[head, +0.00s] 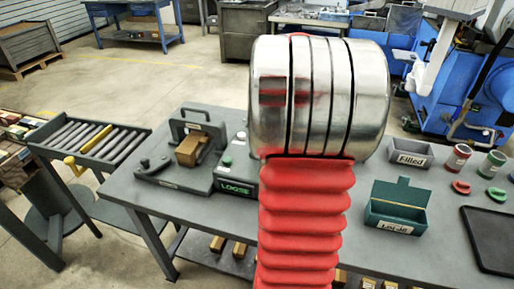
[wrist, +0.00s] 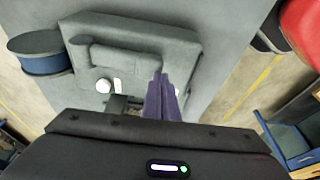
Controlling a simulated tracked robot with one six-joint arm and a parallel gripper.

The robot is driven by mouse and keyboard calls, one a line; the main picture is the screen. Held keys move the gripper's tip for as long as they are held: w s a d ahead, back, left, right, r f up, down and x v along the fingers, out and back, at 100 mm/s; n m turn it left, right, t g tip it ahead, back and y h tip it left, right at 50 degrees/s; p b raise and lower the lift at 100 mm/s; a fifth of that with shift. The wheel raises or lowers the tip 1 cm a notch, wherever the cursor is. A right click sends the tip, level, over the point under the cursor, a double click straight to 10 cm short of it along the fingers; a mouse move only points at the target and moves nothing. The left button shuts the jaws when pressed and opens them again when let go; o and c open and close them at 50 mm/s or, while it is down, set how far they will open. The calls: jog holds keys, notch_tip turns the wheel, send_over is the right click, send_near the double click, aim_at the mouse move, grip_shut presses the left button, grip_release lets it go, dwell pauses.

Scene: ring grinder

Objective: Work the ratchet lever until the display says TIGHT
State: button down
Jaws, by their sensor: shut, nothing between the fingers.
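The clamp fixture (head: 180,175) stands on the left of the bench in the head view, with a brown block (head: 194,148) in it. A dark lever with a rounded end (head: 152,163) lies low at its left side. The display (head: 236,189) reads LOOSE in green. My gripper (wrist: 165,82) shows in the wrist view with its purple fingers together and empty. The fingertips appear over or close to a grey housing (wrist: 125,35) with a thick rounded bar; I cannot tell whether they touch it. My arm hides the gripper in the head view.
A green box (head: 397,207), a Filled bin (head: 410,154), cups and a black tray (head: 490,238) are on the bench's right. A roller stand (head: 90,148) is left of it. A blue-grey cylinder (wrist: 40,52) is beside the housing in the wrist view.

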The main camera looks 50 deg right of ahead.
jog(key=a+v, duration=0.1)
jog(key=v, duration=1.1)
jog(key=shift+a+r, duration=0.25)
dwell(1.3)
